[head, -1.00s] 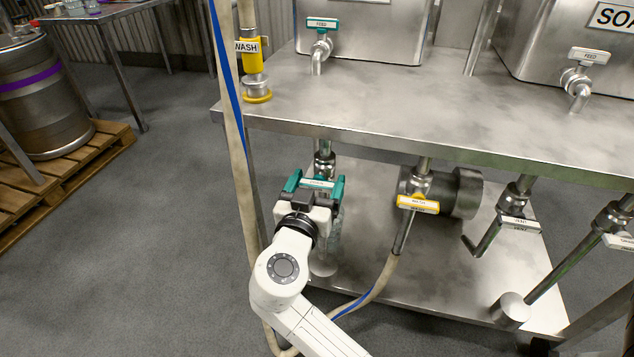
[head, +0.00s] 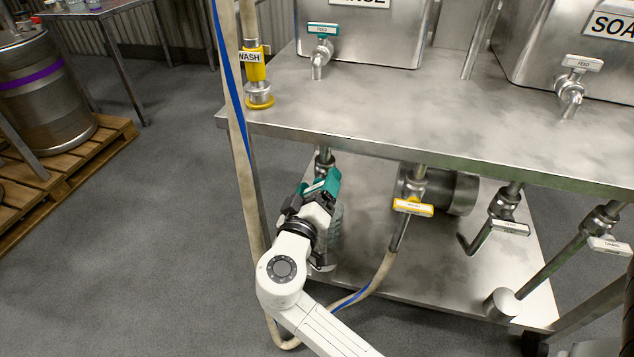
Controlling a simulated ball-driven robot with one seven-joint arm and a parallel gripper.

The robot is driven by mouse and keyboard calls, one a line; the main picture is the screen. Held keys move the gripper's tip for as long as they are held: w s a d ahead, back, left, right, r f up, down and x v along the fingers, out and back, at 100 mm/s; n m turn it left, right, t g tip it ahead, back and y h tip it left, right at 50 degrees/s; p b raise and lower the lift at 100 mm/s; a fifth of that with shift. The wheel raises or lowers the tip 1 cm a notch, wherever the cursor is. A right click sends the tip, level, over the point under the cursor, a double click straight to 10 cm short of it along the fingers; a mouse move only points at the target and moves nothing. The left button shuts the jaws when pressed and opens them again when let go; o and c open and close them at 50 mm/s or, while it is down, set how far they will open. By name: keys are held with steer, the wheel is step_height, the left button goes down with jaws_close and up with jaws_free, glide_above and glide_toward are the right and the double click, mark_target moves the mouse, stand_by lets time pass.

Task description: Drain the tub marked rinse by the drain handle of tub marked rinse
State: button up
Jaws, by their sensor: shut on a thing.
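The tub marked rinse (head: 385,38) stands on the steel bench at the top, its label partly cut off by the picture's edge. Below the bench top, under this tub, a drain valve (head: 324,160) hangs on a pipe. Its teal drain handle (head: 316,187) is mostly hidden by my gripper. My gripper (head: 322,188) is shut on this handle, and the handle and gripper are turned at a slant. The drain pipe below the valve is largely hidden behind my gripper. A teal feed handle (head: 323,29) sits on the tap at the tub's front.
A yellow-handled wash valve (head: 413,207) with a hose is right of my gripper. White-handled valves (head: 510,227) hang farther right. A hose (head: 240,190) runs down at left, past the bench edge (head: 400,152). The lower shelf (head: 440,268) is below. Open floor lies left.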

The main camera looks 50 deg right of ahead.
steer(key=shift+w+a+r+n, duration=0.1)
steer(key=shift+w+r+n, duration=0.1)
steer(key=shift+n, duration=0.1)
steer(key=o, duration=0.8)
steer(key=shift+o, duration=0.7)
steer(key=shift+s+f, duration=0.1)
steer(key=p+v, duration=0.1)
steer(key=v, duration=0.9)
steer(key=shift+a+p, duration=0.35)
steer(key=shift+s, duration=0.15)
